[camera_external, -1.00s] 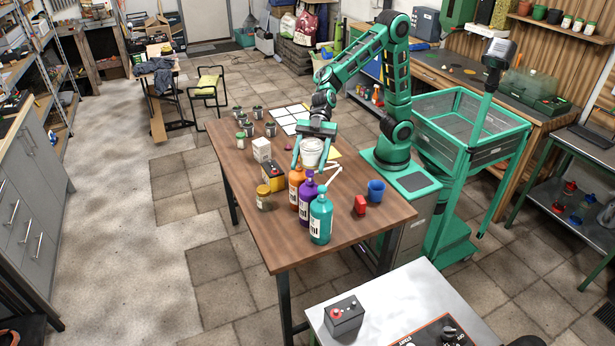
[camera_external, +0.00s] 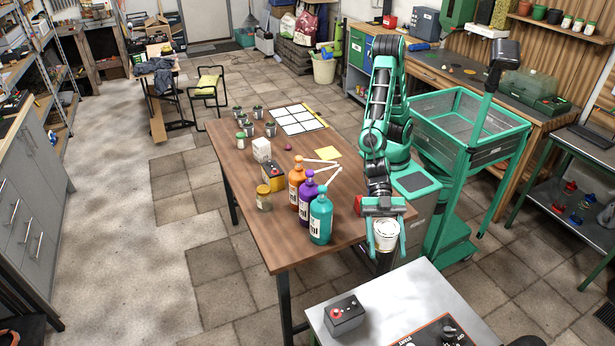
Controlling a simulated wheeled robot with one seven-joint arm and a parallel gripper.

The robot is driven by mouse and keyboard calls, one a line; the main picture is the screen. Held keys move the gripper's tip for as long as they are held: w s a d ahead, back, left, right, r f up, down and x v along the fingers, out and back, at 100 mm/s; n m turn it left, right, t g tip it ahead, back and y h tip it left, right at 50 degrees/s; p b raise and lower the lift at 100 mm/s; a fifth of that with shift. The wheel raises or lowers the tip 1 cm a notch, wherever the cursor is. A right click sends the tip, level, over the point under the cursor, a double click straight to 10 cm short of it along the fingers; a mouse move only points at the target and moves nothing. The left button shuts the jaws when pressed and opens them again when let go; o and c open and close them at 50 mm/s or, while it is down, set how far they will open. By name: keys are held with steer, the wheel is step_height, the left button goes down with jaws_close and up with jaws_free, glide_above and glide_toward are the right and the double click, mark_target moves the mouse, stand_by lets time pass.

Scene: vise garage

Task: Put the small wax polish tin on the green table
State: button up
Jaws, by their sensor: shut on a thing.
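My gripper (camera_external: 386,238) is shut on a white cylindrical tin (camera_external: 387,229) with a printed label. It holds the tin upright in the air at the front right corner of the brown wooden table (camera_external: 235,178). The label is too small to read, so I cannot tell if it says wax polish. A table with green legs and a dark top (camera_external: 590,139) stands at the right edge, with red and blue things on its lower shelf. It is the table that looks green here. My gripper is well to the left of it.
Orange (camera_external: 297,184), purple (camera_external: 308,201) and teal (camera_external: 320,217) bottles stand on the wooden table left of my gripper. A yellow-lidded jar (camera_external: 264,199) is beside them. A grey-topped table (camera_external: 400,285) with a dark red-buttoned box (camera_external: 344,313) is in front.

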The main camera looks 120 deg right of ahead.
steer(key=s+a+f+g, duration=0.1)
steer(key=s+a+f, duration=0.8)
steer(key=a+f, duration=0.4)
glide_above(386, 322)
steer(key=shift+n, duration=0.4)
step_height(386, 322, down, 6)
steer(key=shift+s+a+f, duration=0.1)
steer(key=shift+f, duration=2)
steer(key=o, duration=1.3)
steer(key=shift+f, duration=0.1)
steer(key=v, duration=0.7)
steer(key=shift+d, duration=0.35)
